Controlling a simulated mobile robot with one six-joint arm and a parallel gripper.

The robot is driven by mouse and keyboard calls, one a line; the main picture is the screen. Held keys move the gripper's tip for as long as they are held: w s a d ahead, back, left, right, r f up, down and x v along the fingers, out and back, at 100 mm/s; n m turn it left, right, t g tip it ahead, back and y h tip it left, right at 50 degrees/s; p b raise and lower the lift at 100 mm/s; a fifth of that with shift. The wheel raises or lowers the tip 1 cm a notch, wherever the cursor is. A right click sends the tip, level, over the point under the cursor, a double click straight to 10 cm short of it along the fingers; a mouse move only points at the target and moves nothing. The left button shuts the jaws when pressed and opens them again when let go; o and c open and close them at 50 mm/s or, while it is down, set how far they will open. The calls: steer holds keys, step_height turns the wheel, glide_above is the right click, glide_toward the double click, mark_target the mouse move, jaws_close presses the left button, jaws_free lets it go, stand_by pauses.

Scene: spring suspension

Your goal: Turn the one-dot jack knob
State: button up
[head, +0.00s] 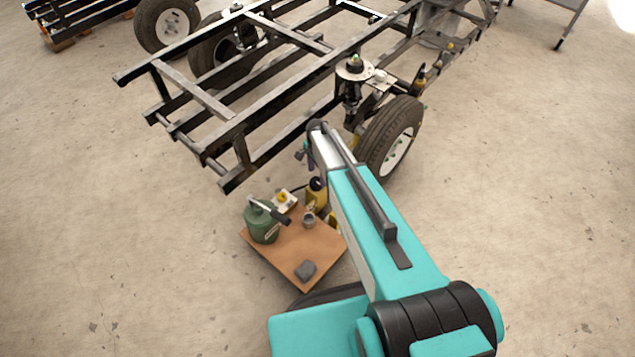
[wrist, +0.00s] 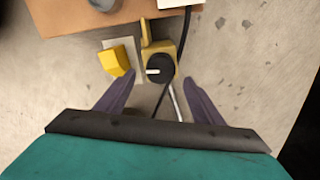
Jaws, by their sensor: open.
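In the wrist view a round black knob (wrist: 160,68) with a white pointer bar sits on a yellow body (wrist: 148,46), probably a jack. I cannot make out any dots on it. In the head view a yellow body with a black top (head: 316,190) stands at the board's far edge; I cannot tell whether it is the same one. My gripper (wrist: 155,80) is open, its two purple fingers apart on either side below the black knob, with nothing held. In the head view my arm hides most of the gripper.
A yellow block on a pale plate (wrist: 116,60) sits close left of the knob. A black cable passes beside the knob. A brown board (head: 285,262) carries a green canister (head: 262,224), a small grey cup and a dark block. The black frame (head: 228,140) and a wheel (head: 392,138) stand beyond.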

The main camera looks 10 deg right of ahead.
mark_target(317, 181)
steer(key=shift+f+b, duration=0.35)
steer(key=shift+f, duration=2.45)
steer(key=c, duration=1.1)
